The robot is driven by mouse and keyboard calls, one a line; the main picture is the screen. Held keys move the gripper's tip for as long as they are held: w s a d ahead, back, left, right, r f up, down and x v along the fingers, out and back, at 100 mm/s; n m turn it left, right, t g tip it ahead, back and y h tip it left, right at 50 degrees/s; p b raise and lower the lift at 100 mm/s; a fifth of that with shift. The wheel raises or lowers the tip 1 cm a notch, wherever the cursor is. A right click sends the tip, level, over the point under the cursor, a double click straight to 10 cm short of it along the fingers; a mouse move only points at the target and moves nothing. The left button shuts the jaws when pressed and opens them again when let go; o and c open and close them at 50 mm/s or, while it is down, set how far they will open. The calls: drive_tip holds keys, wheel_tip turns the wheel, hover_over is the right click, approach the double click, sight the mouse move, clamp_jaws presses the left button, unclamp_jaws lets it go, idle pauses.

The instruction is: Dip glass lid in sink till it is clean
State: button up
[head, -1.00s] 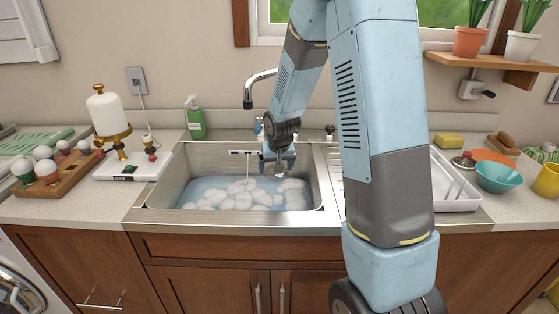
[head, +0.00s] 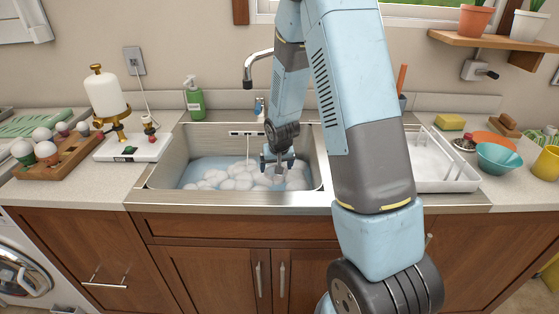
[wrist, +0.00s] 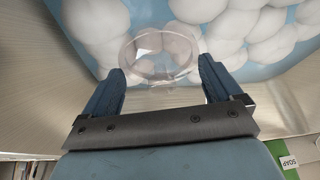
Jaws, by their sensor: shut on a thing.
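My gripper (wrist: 162,85) reaches into the metal sink (head: 160,168), low over its soapy water and white foam (head: 238,178). In the head view my gripper (head: 278,162) is small and dark near the middle right of the basin. In the wrist view the clear glass lid (wrist: 160,50) is a faint round shape between and beyond the two blue fingers. My gripper is shut on it, and blue water and foam show behind it. I cannot make out the lid in the head view, or any dirt on it.
The metal faucet (head: 249,72) arches behind the basin. A green soap bottle (head: 195,103) stands behind its left side. A white dish rack (head: 455,172) and a teal bowl (head: 496,158) are to the right. An egg tray (head: 67,156) sits at far left.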

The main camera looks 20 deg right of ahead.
drive_tip(key=shift+f, duration=5.9)
drive_tip(key=shift+r, duration=0.15)
